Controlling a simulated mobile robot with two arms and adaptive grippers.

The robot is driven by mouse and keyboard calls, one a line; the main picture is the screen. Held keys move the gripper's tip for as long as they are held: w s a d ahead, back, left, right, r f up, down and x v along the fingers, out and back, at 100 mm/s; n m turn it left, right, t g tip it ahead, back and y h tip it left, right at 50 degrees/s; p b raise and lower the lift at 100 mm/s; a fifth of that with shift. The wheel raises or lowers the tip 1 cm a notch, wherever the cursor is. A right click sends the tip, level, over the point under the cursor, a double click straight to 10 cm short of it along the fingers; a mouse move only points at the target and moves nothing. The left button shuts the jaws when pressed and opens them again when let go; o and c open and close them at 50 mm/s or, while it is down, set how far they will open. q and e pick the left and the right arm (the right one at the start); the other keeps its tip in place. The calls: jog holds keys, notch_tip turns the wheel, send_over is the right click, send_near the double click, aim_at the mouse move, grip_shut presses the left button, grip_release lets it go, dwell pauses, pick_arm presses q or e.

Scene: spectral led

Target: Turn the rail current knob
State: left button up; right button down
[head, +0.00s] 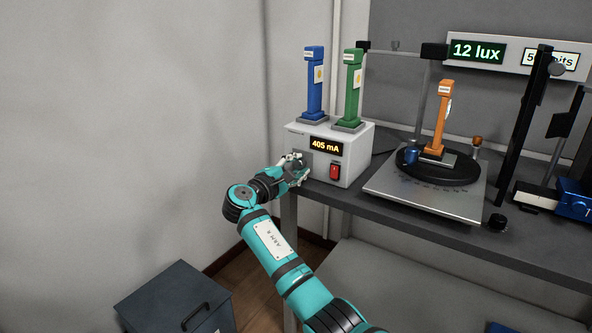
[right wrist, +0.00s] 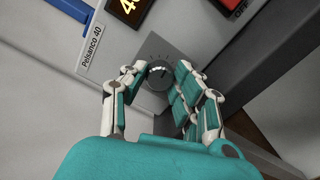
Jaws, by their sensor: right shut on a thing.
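The white power supply box (head: 357,153) stands on the left end of the bench. Its display (head: 326,146) reads 405 mA, and a red switch (head: 335,171) sits below it. My right gripper (head: 299,166) is at the left part of the box's front and hides the knob in the head view. In the right wrist view the round dark knob (right wrist: 158,76) sits on a grey dial plate with tick marks. The fingers of my right gripper (right wrist: 160,80) are on either side of the knob, shut on it. My left gripper is not in view.
A blue post (head: 314,85) and a green post (head: 352,90) stand on the box. To its right, an orange post (head: 440,120) stands on a black turntable over a metal plate (head: 425,193). A wall display (head: 477,51) reads 12 lux. A dark cabinet (head: 175,300) stands at lower left.

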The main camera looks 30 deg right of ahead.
jog(key=shift+f+m+b, duration=0.1)
jog(key=shift+m+b, duration=0.2)
jog(key=shift+m, duration=0.4)
jog(key=c, duration=1)
grip_release()
